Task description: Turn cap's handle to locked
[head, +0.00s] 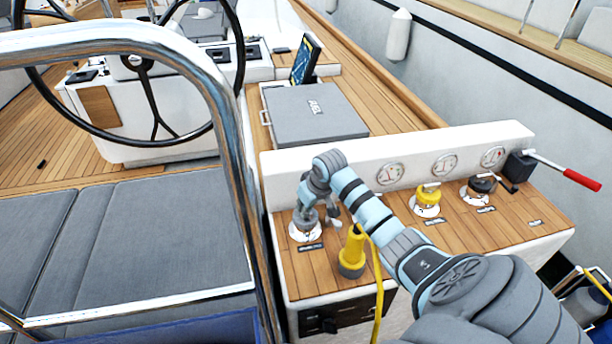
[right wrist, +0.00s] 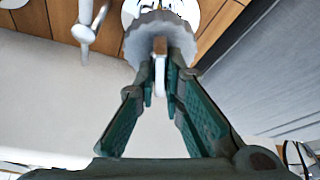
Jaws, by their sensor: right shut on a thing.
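A grey cap (head: 306,226) with a ribbed rim sits on a round white plate at the left end of the wooden console top. In the right wrist view the cap (right wrist: 150,32) carries an upright, narrow handle (right wrist: 160,47). My right gripper (head: 308,203) comes down over this cap. Its fingers (right wrist: 160,75) are shut on the handle, one on each side. In the head view the arm and gripper partly hide the cap and its handle, and the small plate markings are too small to read. My left gripper is not in view.
A yellow torch-like object (head: 352,252) with a yellow cord stands close to the right. Further right are a yellow cap (head: 428,198), a black cap (head: 480,187) and a red-handled lever (head: 580,179). A white gauge panel (head: 415,150) rises behind. A steel rail (head: 226,130) stands left.

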